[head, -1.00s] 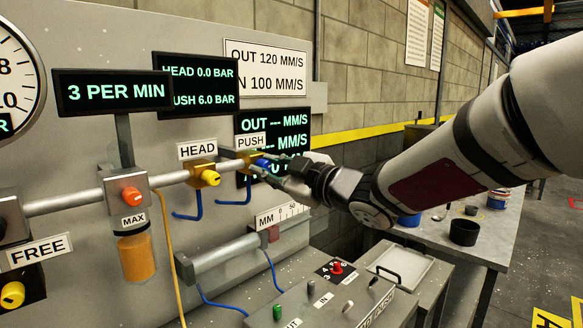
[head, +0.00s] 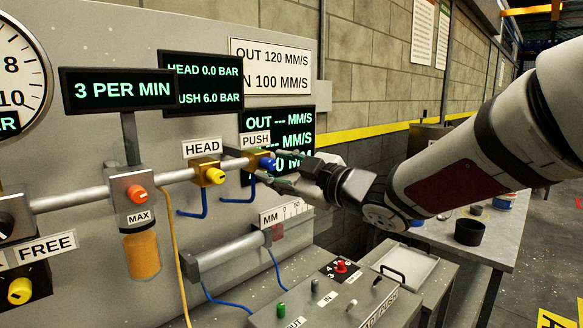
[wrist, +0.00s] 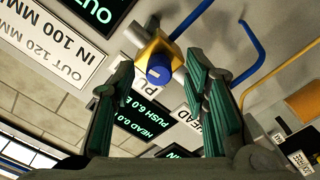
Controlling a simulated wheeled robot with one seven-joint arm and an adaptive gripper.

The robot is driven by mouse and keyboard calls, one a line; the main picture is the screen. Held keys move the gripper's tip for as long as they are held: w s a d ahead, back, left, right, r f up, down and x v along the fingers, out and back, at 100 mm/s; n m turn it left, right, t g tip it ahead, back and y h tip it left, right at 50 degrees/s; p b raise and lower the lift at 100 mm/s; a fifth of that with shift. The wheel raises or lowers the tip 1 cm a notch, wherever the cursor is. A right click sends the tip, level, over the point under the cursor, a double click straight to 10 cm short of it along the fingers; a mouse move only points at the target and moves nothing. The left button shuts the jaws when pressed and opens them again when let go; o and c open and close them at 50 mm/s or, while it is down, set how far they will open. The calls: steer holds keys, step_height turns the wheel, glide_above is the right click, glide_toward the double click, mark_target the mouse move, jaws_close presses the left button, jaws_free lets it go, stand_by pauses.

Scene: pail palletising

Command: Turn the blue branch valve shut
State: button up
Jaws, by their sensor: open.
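The blue branch valve (head: 267,163) is a round blue knob on a brass body, under the PUSH label (head: 256,140) at the right end of the grey pipe. My gripper (head: 280,170) reaches it from the right, with its dark green fingers spread close around the knob. In the wrist view, the blue knob (wrist: 160,70) lies ahead, between the tips of the open gripper (wrist: 162,72). A gap shows on each side of the knob. I cannot tell whether any finger touches it. The gripper holds nothing.
A yellow knob (head: 215,176) under the HEAD label sits close to the left on the same pipe. Blue hoses (head: 238,198) hang below the valves. Black displays (head: 276,142) stand behind my gripper. A grey cylinder (head: 228,255) and a control box (head: 325,300) lie below.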

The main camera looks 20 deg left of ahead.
steer(key=v, duration=1)
steer(key=shift+s+d, duration=0.15)
steer(key=shift+d, duration=0.15)
steer(key=w+d+m+t+h, duration=0.2)
steer(key=d+m+t+h, duration=0.15)
steer(key=d, duration=0.35)
steer(key=w+d+m+t+h, duration=0.3)
steer(key=d+m+h, duration=0.15)
steer(key=d, duration=0.35)
steer(key=s+d+f+m+h, duration=0.2)
steer(key=s+d+m+h, duration=0.15)
steer(key=d, duration=0.35)
steer(key=s+d+f+m+h, duration=0.2)
steer(key=d+m+h, duration=0.15)
steer(key=d, duration=0.35)
steer(key=s+d+f+m+g, duration=0.2)
steer(key=s+f+g, duration=0.1)
steer(key=s, duration=0.4)
steer(key=s+d+f+m+g+h, duration=0.1)
steer(key=s+d+f+m+g, duration=0.1)
steer(key=s, duration=0.6)
steer(key=s+d+f+m+g, duration=0.2)
steer(key=s+f+m+g, duration=0.1)
steer(key=s, duration=0.5)
step_height(320, 180, down, 2)
steer(key=shift+s+d+f+g+h, duration=0.2)
steer(key=shift+f+g+h, duration=0.1)
steer(key=shift+g, duration=0.25)
